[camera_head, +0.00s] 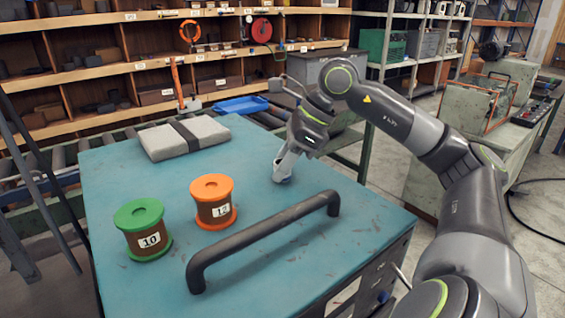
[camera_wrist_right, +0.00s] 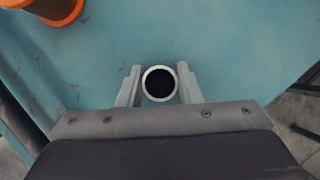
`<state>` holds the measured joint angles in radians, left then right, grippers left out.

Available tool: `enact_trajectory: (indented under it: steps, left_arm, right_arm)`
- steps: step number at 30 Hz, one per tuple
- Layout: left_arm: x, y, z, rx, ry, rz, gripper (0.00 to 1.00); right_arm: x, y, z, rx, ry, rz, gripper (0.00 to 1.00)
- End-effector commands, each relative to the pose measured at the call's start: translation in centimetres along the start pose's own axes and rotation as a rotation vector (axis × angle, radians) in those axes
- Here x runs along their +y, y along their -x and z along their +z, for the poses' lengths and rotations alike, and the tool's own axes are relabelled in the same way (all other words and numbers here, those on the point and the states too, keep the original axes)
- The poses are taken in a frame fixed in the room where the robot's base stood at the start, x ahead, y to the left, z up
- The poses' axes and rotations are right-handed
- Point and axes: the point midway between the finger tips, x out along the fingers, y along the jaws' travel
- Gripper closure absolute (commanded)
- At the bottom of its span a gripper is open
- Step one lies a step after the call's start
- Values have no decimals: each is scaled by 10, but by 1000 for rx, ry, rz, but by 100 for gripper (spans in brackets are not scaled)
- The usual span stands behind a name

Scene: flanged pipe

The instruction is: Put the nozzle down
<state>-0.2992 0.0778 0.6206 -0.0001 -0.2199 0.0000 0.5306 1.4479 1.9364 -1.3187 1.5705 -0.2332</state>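The nozzle (camera_head: 282,172) is a small grey tube at the tip of my right gripper (camera_head: 287,160), over the right part of the blue-green tabletop. In the right wrist view the nozzle (camera_wrist_right: 160,84) shows as a pale ring with a dark bore. The two fingers of my right gripper (camera_wrist_right: 159,88) lie against its left and right sides, so the gripper appears shut on it. The nozzle's lower end is at or just above the tabletop; I cannot tell whether it touches. My left gripper is not in view.
On the table (camera_head: 115,175) stand a green spool (camera_head: 142,228) and an orange spool (camera_head: 213,201). A long dark handle (camera_head: 265,238) runs along the front. A grey folded pad (camera_head: 183,137) lies at the back left. The tabletop around the nozzle is clear.

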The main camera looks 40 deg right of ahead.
Motion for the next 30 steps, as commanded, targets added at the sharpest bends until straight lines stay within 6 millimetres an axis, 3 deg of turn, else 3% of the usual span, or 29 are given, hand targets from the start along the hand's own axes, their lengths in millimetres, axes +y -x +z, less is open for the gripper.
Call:
enact_trajectory:
  steps: [1, 4, 17, 23, 30]
  left_arm:
    - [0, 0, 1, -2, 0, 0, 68]
    - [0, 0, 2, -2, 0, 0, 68]
    - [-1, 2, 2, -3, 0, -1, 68]
    - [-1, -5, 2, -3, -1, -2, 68]
    - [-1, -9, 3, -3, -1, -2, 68]
  right_arm:
    - [0, 0, 0, 0, 0, 0, 61]
    - [0, 0, 0, 0, 0, 0, 48]
    - [-1, 8, 1, 1, -1, -2, 48]
    - [-1, 38, 1, 2, -2, -6, 48]
    - [-1, 90, 2, -1, -2, -5, 48]
